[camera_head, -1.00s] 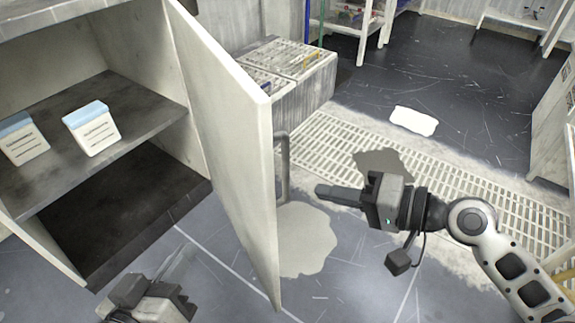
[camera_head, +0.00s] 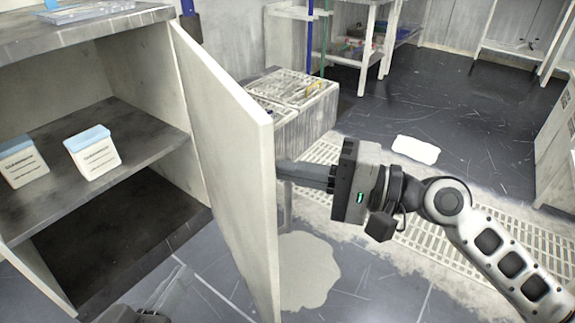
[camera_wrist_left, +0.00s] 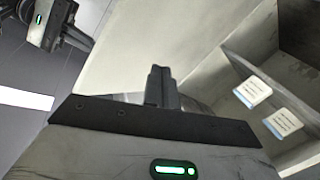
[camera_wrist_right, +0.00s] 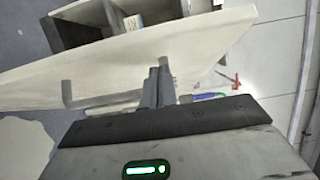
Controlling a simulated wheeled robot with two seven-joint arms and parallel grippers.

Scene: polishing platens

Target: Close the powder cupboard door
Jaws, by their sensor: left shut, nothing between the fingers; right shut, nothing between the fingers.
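The powder cupboard (camera_head: 160,110) stands open at the left of the head view. Its pale door (camera_head: 230,150) is swung out towards me, with a grey bar handle (camera_head: 287,205) on its outer face. My right gripper (camera_head: 285,174) is shut and empty, its fingertips at the door's outer face near the handle; whether they touch is hard to tell. The door also shows in the right wrist view (camera_wrist_right: 130,65). My left gripper (camera_head: 180,285) is shut and empty, low in front of the cupboard opening on the door's inner side. Its fingers show in the left wrist view (camera_wrist_left: 160,85).
Two white boxes with blue lids (camera_head: 92,150) stand on the cupboard shelf (camera_head: 130,135). A pale crate-like block (camera_head: 300,100) stands behind the door. A pale puddle (camera_head: 305,270) lies on the floor beside the door. A floor grating (camera_head: 480,225) runs at the right.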

